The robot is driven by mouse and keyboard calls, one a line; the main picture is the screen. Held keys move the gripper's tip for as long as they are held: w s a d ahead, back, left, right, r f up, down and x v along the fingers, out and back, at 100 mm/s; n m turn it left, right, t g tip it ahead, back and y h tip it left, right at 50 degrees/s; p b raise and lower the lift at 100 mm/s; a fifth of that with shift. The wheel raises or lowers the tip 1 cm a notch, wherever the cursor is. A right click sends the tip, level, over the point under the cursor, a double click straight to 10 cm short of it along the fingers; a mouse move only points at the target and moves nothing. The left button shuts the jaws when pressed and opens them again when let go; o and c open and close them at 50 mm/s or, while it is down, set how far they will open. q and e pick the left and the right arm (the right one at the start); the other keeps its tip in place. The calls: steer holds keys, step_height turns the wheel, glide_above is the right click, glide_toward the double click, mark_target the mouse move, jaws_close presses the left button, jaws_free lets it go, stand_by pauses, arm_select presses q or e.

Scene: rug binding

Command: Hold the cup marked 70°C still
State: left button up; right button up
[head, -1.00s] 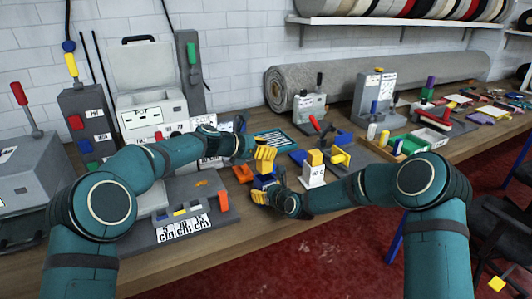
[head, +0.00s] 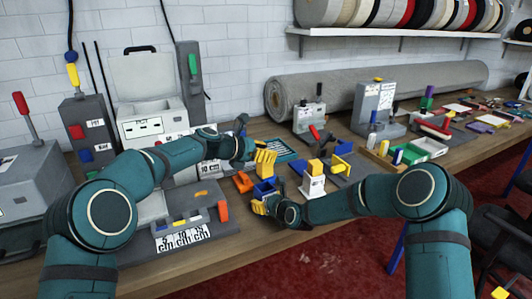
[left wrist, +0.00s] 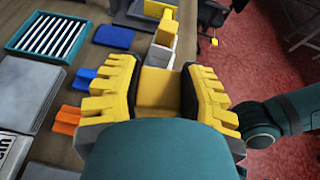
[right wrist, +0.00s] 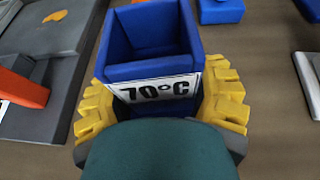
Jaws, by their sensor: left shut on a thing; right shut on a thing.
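The blue square cup marked 70°C (right wrist: 155,75) is upright and open-topped in the right wrist view, its white label facing me. My right gripper (right wrist: 160,105) is shut on it, one yellow finger at each side. In the head view the cup (head: 264,188) is partly hidden between my right gripper (head: 262,206) and my left gripper (head: 265,163) above. My left gripper (left wrist: 160,88) is shut on a yellow block (left wrist: 159,90) in the left wrist view. The inside bottom of the cup is in shadow.
A white holder with a yellow top (head: 314,180) stands just right of the cup. Orange (head: 243,181) and blue (head: 297,165) pieces lie nearby. A grey fixture with cm labels (head: 185,215) is at left. The bench's front edge is close below my right gripper.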

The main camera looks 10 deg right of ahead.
steer(key=o, duration=1.4)
steer(key=shift+o, duration=0.2)
